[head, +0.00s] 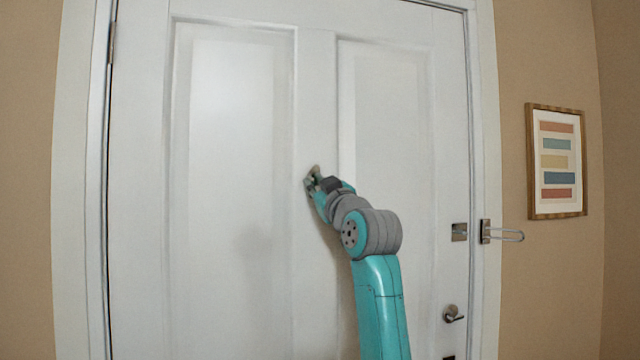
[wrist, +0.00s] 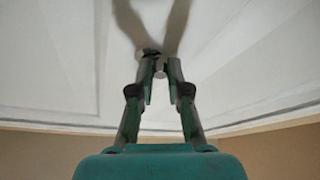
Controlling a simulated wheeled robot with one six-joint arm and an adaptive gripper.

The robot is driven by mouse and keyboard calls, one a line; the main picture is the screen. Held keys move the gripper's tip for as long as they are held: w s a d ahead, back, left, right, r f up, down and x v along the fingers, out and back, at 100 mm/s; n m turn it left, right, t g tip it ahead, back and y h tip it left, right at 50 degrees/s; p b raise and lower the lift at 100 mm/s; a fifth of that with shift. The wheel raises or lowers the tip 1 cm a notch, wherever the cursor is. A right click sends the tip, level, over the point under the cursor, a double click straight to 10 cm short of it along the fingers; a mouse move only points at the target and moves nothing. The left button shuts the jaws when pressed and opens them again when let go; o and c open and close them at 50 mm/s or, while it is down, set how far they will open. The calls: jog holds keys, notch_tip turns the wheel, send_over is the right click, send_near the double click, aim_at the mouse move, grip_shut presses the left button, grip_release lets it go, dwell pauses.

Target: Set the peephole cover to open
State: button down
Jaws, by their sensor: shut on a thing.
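The white door (head: 230,150) fills most of the head view. The peephole cover (head: 316,168) is a small brownish metal piece on the door's middle strip, partly hidden by my gripper (head: 311,182). In the wrist view my gripper (wrist: 160,72) has its two fingers close together at the door, shut on the small metal cover (wrist: 160,70) between the tips. The fingers hide much of the cover, and I cannot tell its exact angle or whether the peephole is uncovered.
A swing-bar guard (head: 500,232) sticks out from the right frame. A framed striped picture (head: 557,162) hangs on the tan wall. The door's surface around my gripper is clear.

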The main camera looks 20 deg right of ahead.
aim_at(304, 164)
jog(key=m+h, duration=0.1)
jog(key=m, duration=0.1)
jog(key=a+m+h, duration=0.1)
jog(key=m+t+h, duration=0.1)
jog(key=m, duration=0.1)
jog(key=shift+a+r+m, duration=0.2)
jog(key=shift+r+m, duration=0.1)
jog(key=m+h, duration=0.2)
jog(key=m, duration=0.1)
jog(key=a+m, duration=0.1)
jog(key=m, duration=0.1)
jog(key=shift+r+h, duration=0.4)
jog(key=m+h, duration=0.1)
jog(key=m, duration=0.2)
jog(key=r+m+g+h, duration=0.1)
jog(key=m, duration=0.1)
jog(key=shift+a+h, duration=0.25)
jog(key=shift+h, duration=0.05)
jog(key=shift+a+r+m+g+h, duration=0.1)
jog(key=shift+r+m+g+h, duration=0.15)
jog(key=shift+m, duration=0.6)
jog(key=shift+r+m+g+h, duration=0.15)
jog(key=shift+m+g+h, duration=0.15)
jog(key=shift+m, duration=0.6)
jog(key=shift+a+r+m+g+h, duration=0.1)
jog(key=shift+r+m+g+h, duration=0.15)
jog(key=shift+m, duration=0.6)
jog(key=c, duration=1.1)
grip_release()
jog(key=shift+c, duration=0.2)
